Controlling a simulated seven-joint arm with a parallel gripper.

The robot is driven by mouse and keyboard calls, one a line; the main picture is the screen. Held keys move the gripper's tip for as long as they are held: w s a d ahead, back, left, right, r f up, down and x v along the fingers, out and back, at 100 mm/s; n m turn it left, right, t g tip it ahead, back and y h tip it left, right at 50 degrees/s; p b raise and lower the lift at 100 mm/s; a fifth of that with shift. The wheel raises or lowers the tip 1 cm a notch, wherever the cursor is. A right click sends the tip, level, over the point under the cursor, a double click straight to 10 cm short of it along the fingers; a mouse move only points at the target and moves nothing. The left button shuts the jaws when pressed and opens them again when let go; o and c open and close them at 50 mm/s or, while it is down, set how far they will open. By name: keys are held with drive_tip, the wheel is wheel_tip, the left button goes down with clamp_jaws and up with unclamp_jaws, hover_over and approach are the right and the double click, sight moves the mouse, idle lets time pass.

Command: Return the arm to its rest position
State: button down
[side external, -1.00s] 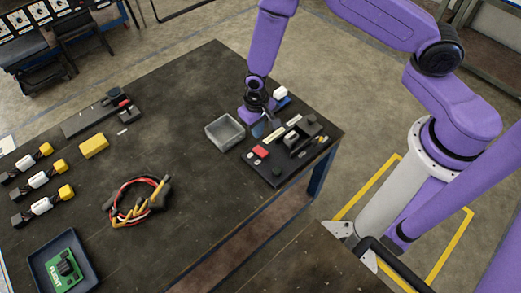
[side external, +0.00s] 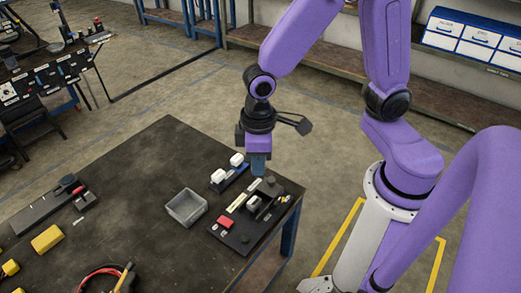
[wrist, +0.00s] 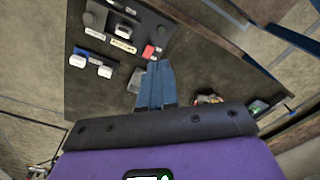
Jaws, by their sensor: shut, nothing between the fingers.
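My gripper (side external: 258,164) is shut and empty, pointing down above the right part of the dark table (side external: 125,185). Its blue fingers (wrist: 155,85) lie together in the wrist view. They are apart from the things on the table, as far as I can tell. My purple arm is bent above the table's far right corner.
A black board (side external: 257,215) with a red block (side external: 226,222) lies below my gripper. A grey bin (side external: 186,208) and a blue holder with white-capped pieces (side external: 229,178) are beside it. A yellow block (side external: 47,239) lies left.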

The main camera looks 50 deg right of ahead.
drive_tip(key=s+d+r+n, duration=0.5)
drive_tip(key=s+d+r, duration=0.2)
drive_tip(key=s, duration=0.5)
drive_tip(key=shift+d+r, duration=0.15)
drive_tip(key=shift+d, duration=0.85)
